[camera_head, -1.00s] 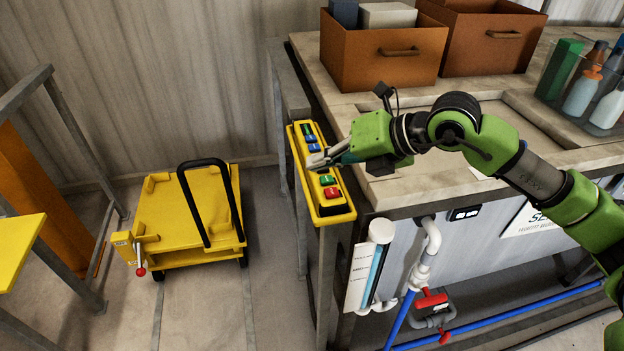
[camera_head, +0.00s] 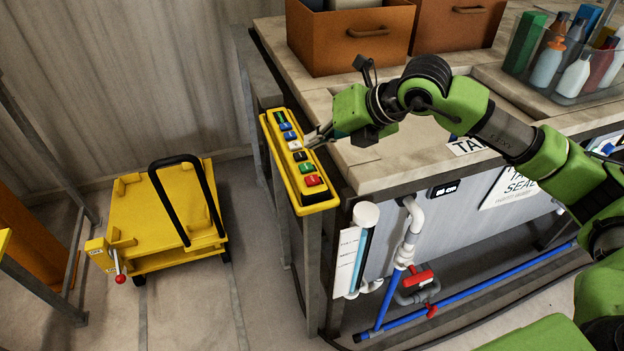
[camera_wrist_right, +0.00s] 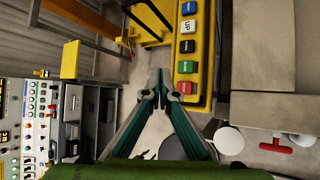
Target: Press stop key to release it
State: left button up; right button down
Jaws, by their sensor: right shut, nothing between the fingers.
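The yellow key panel (camera_head: 325,205) stands at the table's left corner, with a row of coloured keys. The red key (camera_head: 314,181), probably the stop key, is at the near end; its lettering is too small to read. It also shows in the right wrist view (camera_wrist_right: 184,88). Beyond it are a green key (camera_head: 306,168), a black key (camera_head: 300,156) and a white key (camera_head: 295,145) marked UP. My right gripper (camera_head: 308,142) is shut and empty, by the panel's right edge near the white key. In the wrist view its tips (camera_wrist_right: 160,74) appear apart from the keys. My left gripper is not in view.
A yellow cart (camera_head: 165,215) with a black handle stands on the floor to the left. Orange bins (camera_head: 350,45) and a clear box of bottles (camera_head: 575,85) sit on the table. Pipes with a red valve (camera_head: 418,277) run below it.

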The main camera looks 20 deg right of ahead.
aim_at(315, 180)
notch_tip(315, 180, down, 6)
jog(key=b, duration=0.3)
jog(key=shift+f, duration=0.25)
jog(key=shift+f+b, duration=0.45)
jog(key=shift+b, duration=0.15)
dwell(0.6)
jog(key=shift+f+b, duration=0.35)
jog(key=shift+b, duration=0.35)
jog(key=shift+f+b, duration=0.55)
jog(key=shift+b, duration=0.1)
dwell(0.4)
jog(key=shift+r, duration=0.1)
jog(key=shift+r+p, duration=0.35)
jog(key=shift+r, duration=0.5)
jog(key=shift+r, duration=0.1)
